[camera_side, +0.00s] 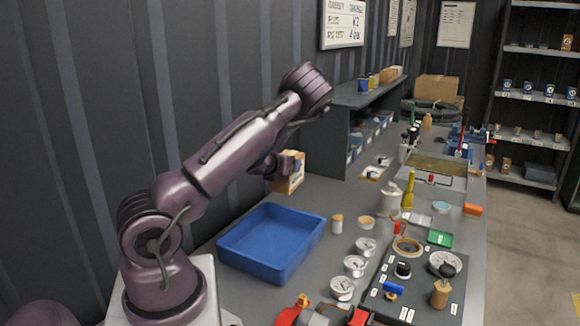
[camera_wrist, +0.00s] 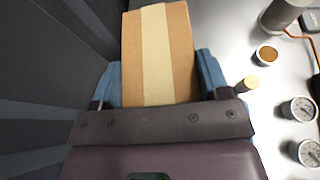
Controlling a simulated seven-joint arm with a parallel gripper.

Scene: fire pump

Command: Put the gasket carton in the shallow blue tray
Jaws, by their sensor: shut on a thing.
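The gasket carton, a small brown box with a paler band, is held in my gripper (camera_wrist: 160,85). In the wrist view the carton (camera_wrist: 158,50) sits between the two blue finger pads. In the side view the carton (camera_side: 289,175) is in the air beyond the far edge of the tray, close to the dark wall. The shallow blue tray (camera_side: 262,266) lies on the grey bench in front of my arm and is empty. It does not show in the wrist view. My gripper (camera_side: 284,168) is shut on the carton, higher than the tray.
A dark panel (camera_side: 420,283) with knobs lies farther right. A shelf unit (camera_side: 352,97) stands along the wall behind. Red-handled tools (camera_side: 318,314) lie at the front.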

